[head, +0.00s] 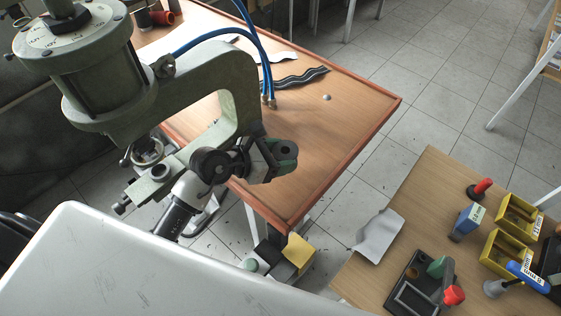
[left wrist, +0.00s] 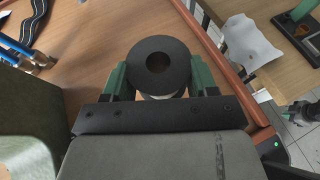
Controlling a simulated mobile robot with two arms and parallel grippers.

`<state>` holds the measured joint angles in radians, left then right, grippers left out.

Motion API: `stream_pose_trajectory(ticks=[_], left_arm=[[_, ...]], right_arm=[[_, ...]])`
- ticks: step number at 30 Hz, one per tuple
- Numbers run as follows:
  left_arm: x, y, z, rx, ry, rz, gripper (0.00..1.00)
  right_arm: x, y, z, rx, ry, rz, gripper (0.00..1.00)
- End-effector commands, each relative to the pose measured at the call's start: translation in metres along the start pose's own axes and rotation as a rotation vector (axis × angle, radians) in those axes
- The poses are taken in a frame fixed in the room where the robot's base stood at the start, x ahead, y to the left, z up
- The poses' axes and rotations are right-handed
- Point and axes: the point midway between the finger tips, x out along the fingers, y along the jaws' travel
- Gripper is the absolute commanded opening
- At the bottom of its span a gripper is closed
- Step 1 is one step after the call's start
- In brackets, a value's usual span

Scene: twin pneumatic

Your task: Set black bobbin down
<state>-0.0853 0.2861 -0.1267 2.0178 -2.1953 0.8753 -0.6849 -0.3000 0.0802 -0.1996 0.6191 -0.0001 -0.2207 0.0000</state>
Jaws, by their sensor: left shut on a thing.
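My left gripper (head: 272,160) is shut on the black bobbin (left wrist: 158,48). In the left wrist view the bobbin's round black flange, with a hole in its middle, sits between the two green finger pads. A paler part of the bobbin shows under the flange. In the head view the bobbin (head: 287,148) is small and dark at the fingertips, over the wooden table (head: 345,115) near its front part. I cannot tell whether its underside touches the table.
A grey-green press (head: 225,75) with blue hoses (head: 254,50) stands close to my left gripper. A black wavy strip (head: 302,77) lies behind. The table's right part is clear. A second table (head: 425,190) at right holds yellow bins (head: 505,252) and tools.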

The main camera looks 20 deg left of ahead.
Motion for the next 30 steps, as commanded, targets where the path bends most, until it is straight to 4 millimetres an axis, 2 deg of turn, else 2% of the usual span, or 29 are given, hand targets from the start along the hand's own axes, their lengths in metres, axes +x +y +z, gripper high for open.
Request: stream_pose_trajectory(ticks=[3,6,18,19,23,30], left_arm=[[0.007,-0.001,-0.018,-0.007,0.003,-0.001,0.36],[0.011,-0.001,-0.027,-0.004,0.002,-0.001,0.36],[0.013,-0.001,-0.032,-0.001,0.001,-0.001,0.36],[0.013,-0.001,-0.031,-0.002,0.001,-0.001,0.63],[0.013,-0.001,-0.031,-0.002,0.001,-0.001,0.83],[0.013,-0.001,-0.03,-0.002,0.001,-0.001,0.84]], right_arm=[[-0.002,0.002,0.0,0.001,0.001,0.002,0.0],[-0.002,0.002,-0.001,0.001,0.001,0.003,0.0],[0.002,0.002,-0.001,0.001,0.002,0.002,0.0],[0.0,0.002,-0.001,0.0,0.003,0.002,0.0],[0.0,0.001,-0.001,0.0,0.003,0.002,0.0],[0.0,0.001,-0.001,-0.001,0.002,0.001,0.0]])
